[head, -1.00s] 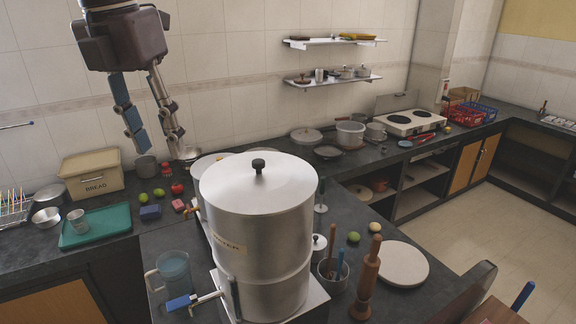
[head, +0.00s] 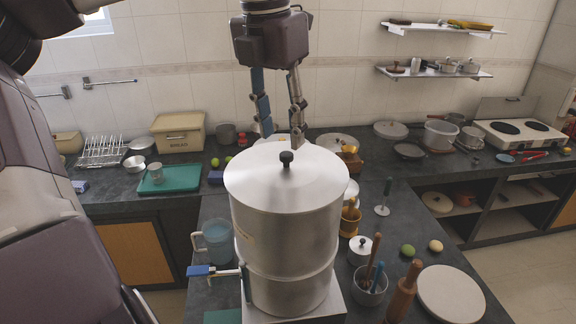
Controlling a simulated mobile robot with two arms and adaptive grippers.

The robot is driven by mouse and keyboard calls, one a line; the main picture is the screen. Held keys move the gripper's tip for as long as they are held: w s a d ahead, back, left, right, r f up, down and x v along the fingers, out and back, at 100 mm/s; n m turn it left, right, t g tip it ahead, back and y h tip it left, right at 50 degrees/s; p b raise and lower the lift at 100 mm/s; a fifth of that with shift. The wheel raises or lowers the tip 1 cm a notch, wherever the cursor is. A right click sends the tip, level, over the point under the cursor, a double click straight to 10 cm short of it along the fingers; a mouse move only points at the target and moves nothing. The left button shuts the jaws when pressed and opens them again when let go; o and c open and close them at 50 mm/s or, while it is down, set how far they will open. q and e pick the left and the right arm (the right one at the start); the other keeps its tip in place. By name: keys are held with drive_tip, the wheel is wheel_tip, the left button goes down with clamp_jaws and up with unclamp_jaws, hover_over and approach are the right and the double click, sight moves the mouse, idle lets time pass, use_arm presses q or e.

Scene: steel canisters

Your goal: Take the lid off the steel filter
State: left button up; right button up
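The steel filter (head: 285,215) is a tall two-part cylinder standing upright in the middle of the head view. Its round steel lid (head: 250,178) sits flat on top, with a small black knob (head: 287,158) at its centre. My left gripper (head: 281,138) points downward, its two fingers apart and nothing between them. Its fingertips show just above the knob in the picture; the exact height and depth gap cannot be told. My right gripper is not in view.
A blue-handled tap lever (head: 200,270) sticks out left of the filter, near a clear jug (head: 216,241). To the right stand a cup of utensils (head: 370,285), a wooden rolling pin (head: 403,292) and a round board (head: 450,293). A bread box (head: 179,132) stands behind.

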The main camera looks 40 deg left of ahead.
sight(286, 153)
use_arm(q)
drive_tip(key=f+p, duration=0.2)
drive_tip(key=f, duration=0.1)
drive_tip(key=shift+w+d+f, duration=0.1)
drive_tip(key=shift+w, duration=0.3)
drive_tip(key=shift+w+f, duration=0.1)
drive_tip(key=shift+f, duration=0.5)
drive_tip(key=c, duration=0.7)
clamp_jaws()
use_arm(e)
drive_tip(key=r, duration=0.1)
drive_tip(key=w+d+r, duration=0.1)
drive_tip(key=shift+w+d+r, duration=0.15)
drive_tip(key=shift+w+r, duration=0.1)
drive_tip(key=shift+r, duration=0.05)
